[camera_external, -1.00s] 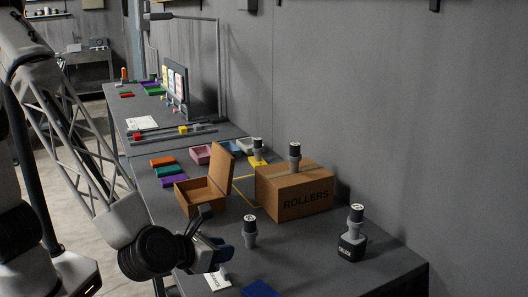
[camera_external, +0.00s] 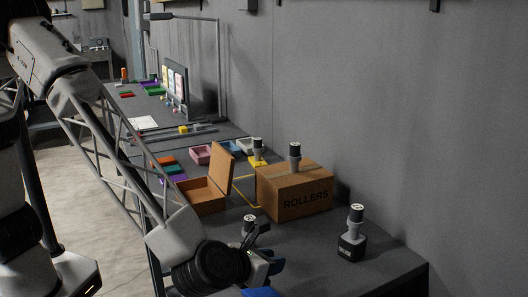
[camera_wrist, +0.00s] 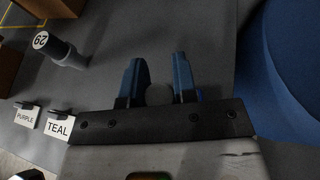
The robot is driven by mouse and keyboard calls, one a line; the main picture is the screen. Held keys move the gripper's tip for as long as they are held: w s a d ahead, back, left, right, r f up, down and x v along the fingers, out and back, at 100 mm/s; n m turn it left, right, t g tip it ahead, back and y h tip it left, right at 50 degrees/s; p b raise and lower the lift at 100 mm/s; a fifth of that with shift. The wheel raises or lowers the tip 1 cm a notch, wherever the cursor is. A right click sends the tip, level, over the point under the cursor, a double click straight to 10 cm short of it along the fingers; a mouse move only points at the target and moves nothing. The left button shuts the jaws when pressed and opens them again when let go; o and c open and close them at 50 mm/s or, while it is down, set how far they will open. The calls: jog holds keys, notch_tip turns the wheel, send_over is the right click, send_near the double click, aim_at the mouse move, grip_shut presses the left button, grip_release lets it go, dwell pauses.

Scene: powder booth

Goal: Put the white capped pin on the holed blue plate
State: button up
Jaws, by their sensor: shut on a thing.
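In the external view my gripper (camera_external: 270,263) is low over the near part of the table, and the pin cannot be made out there. The blue plate (camera_wrist: 292,60) fills the right side of the wrist view, apart from the fingers. It shows at the bottom edge of the external view (camera_external: 262,292); no hole is visible.
A grey roller marked 29 (camera_wrist: 60,48) stands left of the fingers, near PURPLE (camera_wrist: 27,115) and TEAL (camera_wrist: 59,127) labels. A ROLLERS carton (camera_external: 293,193), an open brown box (camera_external: 205,195) and a roller on a dark block (camera_external: 353,240) stand beyond. Table between is clear.

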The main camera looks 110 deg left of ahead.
jog(key=shift+f, duration=1.75)
jog(key=shift+f, duration=0.15)
jog(key=o, duration=1)
jog(key=shift+c, duration=0.2)
jog(key=shift+r, duration=0.2)
jog(key=v, duration=1.2)
